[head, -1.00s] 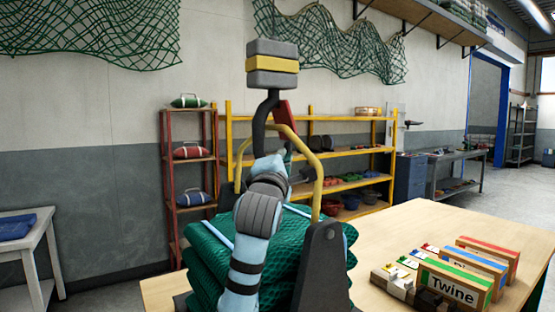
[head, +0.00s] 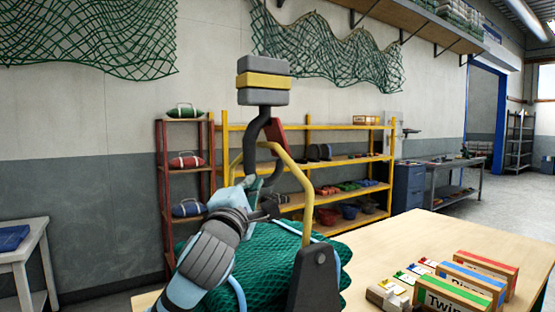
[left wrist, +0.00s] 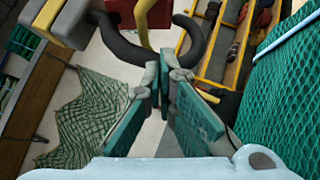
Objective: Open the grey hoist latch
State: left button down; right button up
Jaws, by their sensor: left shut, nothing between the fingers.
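The hoist block (head: 263,82), grey with a yellow band, hangs with a dark hook (head: 257,130) under it. Its latch (head: 276,134) looks red, not grey, and slants down across the hook's mouth; red also shows at the top of the left wrist view (left wrist: 140,12). A yellow bail (head: 306,190) passes by the hook, above a green net bundle (head: 262,268). My left gripper (head: 254,188) is shut and empty, just below the latch by the hook's lower curve. Its teal fingers (left wrist: 165,78) point at the hook (left wrist: 190,45) in the wrist view. My right gripper is out of view.
A wooden table (head: 415,237) carries labelled boxes (head: 460,296) at right. A yellow shelf (head: 340,161) and a red rack (head: 160,210) stand behind. A dark bracket (head: 315,275) holds the bail's near end. The air right of the hoist is clear.

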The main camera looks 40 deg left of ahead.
pick_arm(q)
jog(key=d+p+x, duration=0.1)
jog(key=p+x, duration=0.2)
jog(key=x, duration=0.3)
jog(key=w+d+p+x, duration=0.1)
jog(key=p+x, duration=0.2)
jog(key=x, duration=0.4)
jog(key=shift+w+d+r, duration=0.2)
jog(key=shift+w+d, duration=0.1)
jog(key=shift+w+d+b, duration=0.15)
jog(key=shift+w+b, duration=0.3)
jog(key=shift+w, duration=0.2)
jog(key=shift+f, duration=0.1)
